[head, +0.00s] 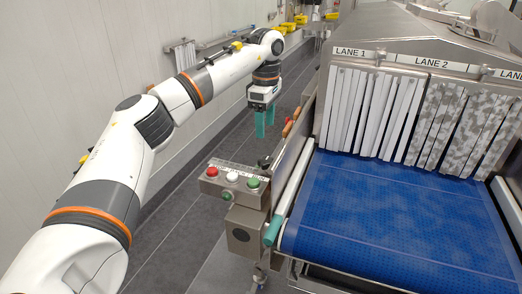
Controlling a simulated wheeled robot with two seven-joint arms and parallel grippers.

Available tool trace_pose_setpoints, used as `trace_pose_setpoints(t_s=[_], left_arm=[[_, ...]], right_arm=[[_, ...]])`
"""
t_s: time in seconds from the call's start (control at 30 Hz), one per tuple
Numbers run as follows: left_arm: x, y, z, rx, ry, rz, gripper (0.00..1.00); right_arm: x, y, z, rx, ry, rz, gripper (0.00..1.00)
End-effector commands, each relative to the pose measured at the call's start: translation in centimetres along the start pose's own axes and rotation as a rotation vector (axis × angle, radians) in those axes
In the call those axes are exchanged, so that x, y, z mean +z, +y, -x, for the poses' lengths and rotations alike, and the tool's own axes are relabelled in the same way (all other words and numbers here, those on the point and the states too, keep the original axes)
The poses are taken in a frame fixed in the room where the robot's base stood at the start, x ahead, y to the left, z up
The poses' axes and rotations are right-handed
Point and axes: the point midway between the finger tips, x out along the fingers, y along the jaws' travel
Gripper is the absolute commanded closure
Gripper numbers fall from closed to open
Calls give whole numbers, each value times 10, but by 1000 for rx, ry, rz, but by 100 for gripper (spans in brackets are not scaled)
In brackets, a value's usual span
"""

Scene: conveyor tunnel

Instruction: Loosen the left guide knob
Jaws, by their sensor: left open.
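My left gripper (265,127) has two teal fingers pointing down, apart with nothing between them. It hangs beyond the button box, just left of the conveyor's side frame. Small orange-brown knob-like parts (287,129) sit on that frame, just right of and close to the fingers. A dark small part (265,162) shows below them, behind the button box. I cannot tell which of these is the left guide knob. A pale rail with a teal end (273,230) runs along the belt's left edge. My right gripper is out of view.
A button box (232,182) with red, white and green buttons stands at the conveyor's front left. The blue belt (390,205) is empty. Strip curtains (370,115) hang under the lane signs. Grey floor (185,200) is clear between the wall and conveyor.

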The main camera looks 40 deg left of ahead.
Motion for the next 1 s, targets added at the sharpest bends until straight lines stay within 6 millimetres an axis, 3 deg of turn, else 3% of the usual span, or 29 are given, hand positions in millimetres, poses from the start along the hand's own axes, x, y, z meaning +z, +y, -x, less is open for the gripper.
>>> trace_pose_setpoints(t_s=[0.23,0.5,0.67,1.0], left_arm=[[1,1,-46,6,-2,0,40],[0,1,-92,4,0,0,40],[0,1,-105,2,1,0,40],[0,1,-109,0,1,0,43]], right_arm=[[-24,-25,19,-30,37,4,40],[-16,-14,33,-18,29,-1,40],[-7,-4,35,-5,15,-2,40],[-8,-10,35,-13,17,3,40]])
